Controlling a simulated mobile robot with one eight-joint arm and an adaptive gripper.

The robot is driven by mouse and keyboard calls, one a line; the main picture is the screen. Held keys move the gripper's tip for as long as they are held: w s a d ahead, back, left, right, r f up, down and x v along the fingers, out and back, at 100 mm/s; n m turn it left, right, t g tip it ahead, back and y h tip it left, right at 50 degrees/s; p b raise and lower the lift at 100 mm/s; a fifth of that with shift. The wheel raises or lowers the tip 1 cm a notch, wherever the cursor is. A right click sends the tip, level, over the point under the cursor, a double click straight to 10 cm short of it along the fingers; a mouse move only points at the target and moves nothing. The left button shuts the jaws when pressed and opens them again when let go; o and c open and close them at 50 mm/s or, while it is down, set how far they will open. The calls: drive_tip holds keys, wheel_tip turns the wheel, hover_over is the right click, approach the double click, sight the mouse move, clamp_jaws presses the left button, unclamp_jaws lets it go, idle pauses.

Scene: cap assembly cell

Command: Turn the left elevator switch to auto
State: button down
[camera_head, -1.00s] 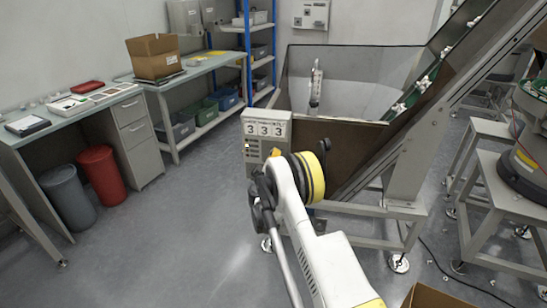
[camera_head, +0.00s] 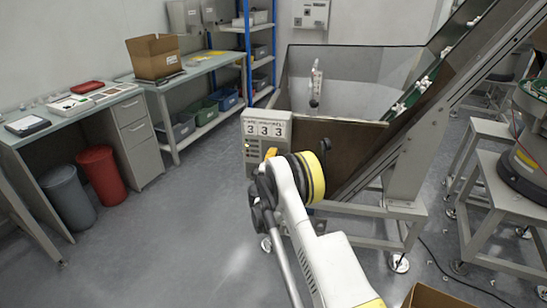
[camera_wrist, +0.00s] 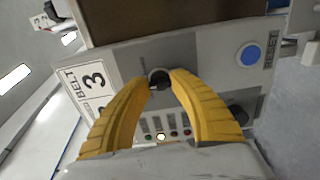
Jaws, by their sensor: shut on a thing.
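The control box (camera_head: 252,150) stands at the front of the hopper, with "3 3 3" on its top. My gripper (camera_head: 270,154) is against its face in the head view, mostly hidden by my wrist. In the wrist view the panel (camera_wrist: 208,62) appears rotated. My gripper's yellow fingers (camera_wrist: 160,82) are closed around a black knob switch (camera_wrist: 159,76). A second black knob (camera_wrist: 238,115) is partly hidden beside the right finger. The small labels and the held knob's setting cannot be read.
A blue reset button (camera_wrist: 249,55) is on the panel at the right of the wrist view. Small indicator lamps (camera_wrist: 161,136) lie between the fingers. The hopper (camera_head: 345,75) and inclined conveyor (camera_head: 440,75) rise behind.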

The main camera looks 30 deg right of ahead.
drive_tip(key=c, duration=1.1)
unclamp_jaws()
drive_tip(key=v, duration=1.2)
